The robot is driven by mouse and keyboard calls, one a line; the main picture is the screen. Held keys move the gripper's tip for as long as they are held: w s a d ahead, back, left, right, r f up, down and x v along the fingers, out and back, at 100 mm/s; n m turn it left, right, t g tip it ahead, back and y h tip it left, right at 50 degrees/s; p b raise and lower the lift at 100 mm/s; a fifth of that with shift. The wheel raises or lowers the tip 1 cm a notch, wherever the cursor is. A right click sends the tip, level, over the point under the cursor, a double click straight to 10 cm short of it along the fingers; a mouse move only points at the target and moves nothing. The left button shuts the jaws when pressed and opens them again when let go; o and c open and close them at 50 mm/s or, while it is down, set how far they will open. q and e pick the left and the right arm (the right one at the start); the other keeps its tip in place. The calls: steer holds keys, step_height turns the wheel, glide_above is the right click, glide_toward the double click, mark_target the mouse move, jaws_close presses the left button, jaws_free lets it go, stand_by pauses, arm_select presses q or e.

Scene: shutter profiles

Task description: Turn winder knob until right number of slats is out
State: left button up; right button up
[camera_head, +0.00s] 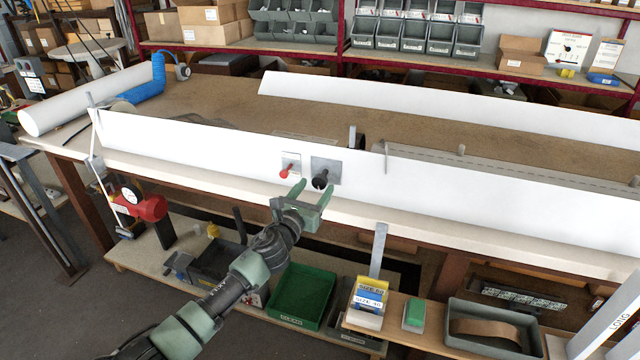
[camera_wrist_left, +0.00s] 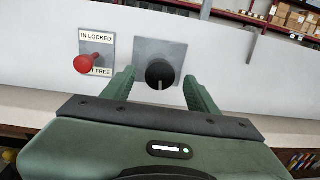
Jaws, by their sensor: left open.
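The black winder knob (camera_head: 320,181) sits on a grey square plate (camera_head: 326,170) on the white front panel (camera_head: 220,147). In the left wrist view the knob (camera_wrist_left: 160,74) shows a pale mark on its lower face. My left gripper (camera_head: 311,189) is open, its green fingers pointing at the panel. In the left wrist view the fingers (camera_wrist_left: 160,88) stand on either side of the knob, apart from it. A red-tipped lever (camera_wrist_left: 87,64) is left of the knob on a plate reading "IN LOCKED" and, partly hidden, "FREE". No slats can be made out for certain. My right gripper is not seen.
A white roll (camera_head: 85,100) lies at the bench's left end.

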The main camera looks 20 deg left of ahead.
mark_target(318, 185)
arm_select(q)
steer(key=shift+w+d, duration=0.15)
steer(key=shift+w, duration=1.5)
jaws_close()
steer(key=shift+f+b, duration=0.1)
steer(key=shift+b, duration=0.2)
